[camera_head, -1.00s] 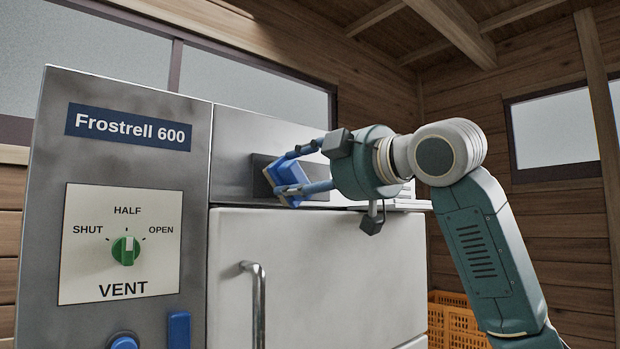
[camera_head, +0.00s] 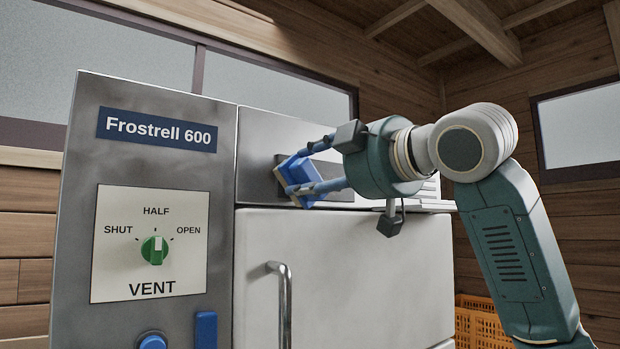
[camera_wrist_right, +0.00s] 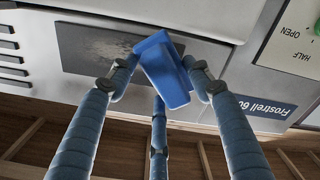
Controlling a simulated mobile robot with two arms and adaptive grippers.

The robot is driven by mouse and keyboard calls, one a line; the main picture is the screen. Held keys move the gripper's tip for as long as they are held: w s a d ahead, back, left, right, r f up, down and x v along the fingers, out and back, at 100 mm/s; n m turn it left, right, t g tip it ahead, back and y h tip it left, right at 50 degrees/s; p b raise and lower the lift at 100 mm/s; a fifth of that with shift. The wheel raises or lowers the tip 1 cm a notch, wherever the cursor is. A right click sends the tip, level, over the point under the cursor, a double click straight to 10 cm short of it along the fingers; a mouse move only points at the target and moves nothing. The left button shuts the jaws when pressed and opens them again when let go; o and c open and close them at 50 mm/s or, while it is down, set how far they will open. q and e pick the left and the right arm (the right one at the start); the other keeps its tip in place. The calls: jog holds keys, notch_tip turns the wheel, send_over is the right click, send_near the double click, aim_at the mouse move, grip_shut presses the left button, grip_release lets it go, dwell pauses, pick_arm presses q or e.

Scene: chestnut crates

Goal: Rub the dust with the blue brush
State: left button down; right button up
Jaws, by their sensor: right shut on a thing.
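My right gripper (camera_head: 307,170) is shut on the blue brush (camera_head: 299,184), which also shows in the right wrist view (camera_wrist_right: 163,70). The brush is at the dark panel (camera_head: 281,172) on the upper front of the steel machine and covers part of it. In the right wrist view the dark panel (camera_wrist_right: 76,45) carries a pale grey patch of dust (camera_wrist_right: 112,47), beside and partly behind the brush. I cannot tell whether the bristles touch the panel. My left gripper is not in view.
The machine's front has a Frostrell 600 label (camera_head: 157,130), a green vent dial (camera_head: 154,250) pointing to HALF, a blue button (camera_head: 152,341) and a door handle (camera_head: 283,300) that juts out below the panel. An orange crate (camera_head: 480,325) stands at the right.

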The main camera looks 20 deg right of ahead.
jog(key=shift+b+v, duration=0.5)
jog(key=shift+v, duration=1.95)
jog(key=v, duration=0.3)
jog(key=shift+r+b, duration=0.15)
jog(key=shift+b, duration=0.2)
jog(key=shift+w, duration=0.15)
jog(key=shift+p+x, duration=1.2)
jog(key=shift+x, duration=1.85)
jog(key=shift+p+x, duration=0.45)
jog(key=shift+x, duration=0.5)
